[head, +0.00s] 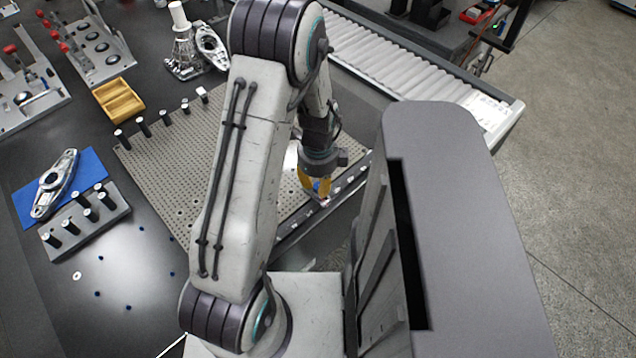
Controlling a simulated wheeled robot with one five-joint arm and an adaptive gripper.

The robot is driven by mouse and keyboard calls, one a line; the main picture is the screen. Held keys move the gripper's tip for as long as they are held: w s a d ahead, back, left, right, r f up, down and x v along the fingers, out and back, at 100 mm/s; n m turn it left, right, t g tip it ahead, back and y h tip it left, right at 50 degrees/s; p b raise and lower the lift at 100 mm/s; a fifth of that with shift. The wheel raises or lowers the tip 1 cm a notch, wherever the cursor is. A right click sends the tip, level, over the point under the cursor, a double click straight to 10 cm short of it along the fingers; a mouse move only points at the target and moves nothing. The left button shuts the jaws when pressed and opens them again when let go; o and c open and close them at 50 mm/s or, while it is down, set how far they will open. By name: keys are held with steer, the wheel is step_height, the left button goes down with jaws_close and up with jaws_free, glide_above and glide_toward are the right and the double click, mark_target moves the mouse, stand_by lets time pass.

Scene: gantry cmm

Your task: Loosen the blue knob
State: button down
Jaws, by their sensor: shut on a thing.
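My gripper (317,188) has yellow fingers and points down at the near right edge of the perforated plate (175,165). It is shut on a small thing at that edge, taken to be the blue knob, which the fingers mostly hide. A small pale part shows just below the fingertips. I cannot make out the knob's shape or how it sits. My arm crosses the middle of the view and covers part of the plate.
A row of black posts stands along the plate's far left edge. A grey block with black pegs (85,222) and a blue mat (28,198) with a metal part lie left. A roller conveyor (400,70) runs at the back right.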

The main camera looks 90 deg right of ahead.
mark_target(318, 185)
steer(key=shift+f, duration=0.1)
steer(key=n+b, duration=0.2)
steer(key=n, duration=0.1)
steer(key=shift+f+n, duration=0.1)
steer(key=shift+n, duration=0.3)
steer(key=shift+n+b, duration=0.8)
steer(key=shift+n, duration=1.5)
steer(key=shift+a+n, duration=0.1)
steer(key=shift+n, duration=0.2)
steer(key=c, duration=1)
jaws_free()
steer(key=shift+c, duration=0.2)
steer(key=shift+r, duration=0.2)
step_height(318, 185, up, 12)
